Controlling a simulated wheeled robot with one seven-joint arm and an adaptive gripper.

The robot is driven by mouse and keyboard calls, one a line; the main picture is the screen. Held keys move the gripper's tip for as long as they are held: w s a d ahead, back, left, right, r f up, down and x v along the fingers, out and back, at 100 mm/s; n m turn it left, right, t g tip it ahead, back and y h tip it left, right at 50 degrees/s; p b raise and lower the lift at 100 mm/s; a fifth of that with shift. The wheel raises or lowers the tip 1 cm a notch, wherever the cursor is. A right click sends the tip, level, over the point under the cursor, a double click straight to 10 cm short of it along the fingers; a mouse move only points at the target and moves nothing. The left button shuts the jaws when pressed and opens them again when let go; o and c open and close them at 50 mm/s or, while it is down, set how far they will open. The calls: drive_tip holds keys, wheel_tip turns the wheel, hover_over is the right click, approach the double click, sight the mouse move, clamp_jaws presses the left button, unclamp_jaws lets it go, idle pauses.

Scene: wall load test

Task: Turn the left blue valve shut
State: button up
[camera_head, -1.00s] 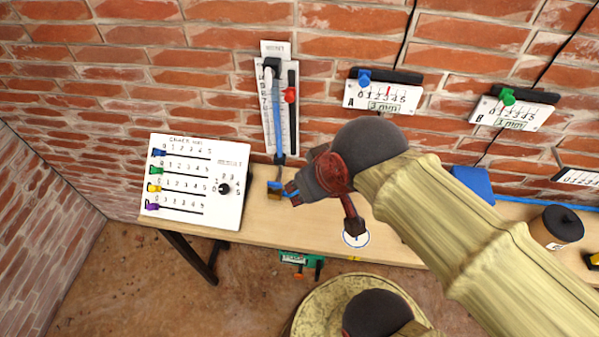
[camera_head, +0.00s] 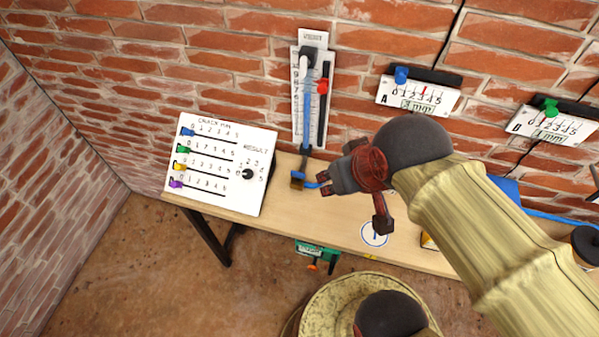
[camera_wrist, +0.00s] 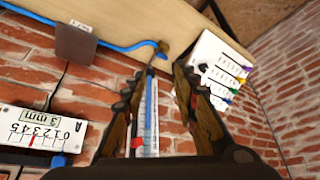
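A small brass-brown valve block (camera_head: 297,184) with a blue part on top sits on the wooden table at the foot of the wall gauge. It also shows in the wrist view (camera_wrist: 163,47), where a blue hose (camera_wrist: 110,46) runs to it. My gripper (camera_head: 324,184) is just right of the block in the head view, apart from it. In the wrist view my gripper (camera_wrist: 158,77) has its two fingers spread, with nothing held between them. The valve block lies beyond the fingertips. The exact angle of the blue handle is too small to tell.
The wall gauge (camera_head: 325,120) with a red slider stands behind the block. A white crack panel (camera_head: 215,160) with coloured sliders leans at the left. Wall gauges A (camera_head: 418,96) and B (camera_head: 550,124) hang at the right. The wooden table (camera_head: 275,210) has free room in front.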

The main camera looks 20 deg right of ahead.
wheel_tip(320, 180, down, 6)
drive_tip(key=w+d+m+g, duration=0.1)
drive_tip(key=d+g, duration=0.1)
drive_tip(key=n+y+b, duration=0.1)
drive_tip(key=n+y, duration=0.3)
drive_tip(key=n, duration=0.8)
approach(298, 173)
drive_tip(key=w, duration=0.1)
drive_tip(key=shift+g, duration=0.5)
drive_tip(key=b+x, duration=0.1)
drive_tip(key=x, duration=0.7)
drive_tip(key=shift+a+f+b, duration=0.1)
drive_tip(key=shift+f+b, duration=0.05)
drive_tip(key=shift+b, duration=0.15)
drive_tip(key=c, duration=0.3)
drive_tip(key=c, duration=0.4)
clamp_jaws()
